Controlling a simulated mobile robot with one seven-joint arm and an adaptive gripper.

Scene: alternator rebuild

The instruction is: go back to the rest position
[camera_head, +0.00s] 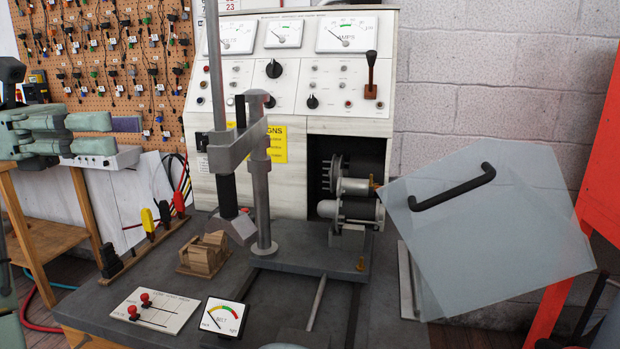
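The rest of my arm is mostly cut off by the left edge.
A test bench (345,125) with dials stands behind a dark table (190,255). A press column (259,190), wooden blocks (203,254), an alternator (352,190) and a tilted clear shield (490,225) are around the table. A red frame (590,190) stands right.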

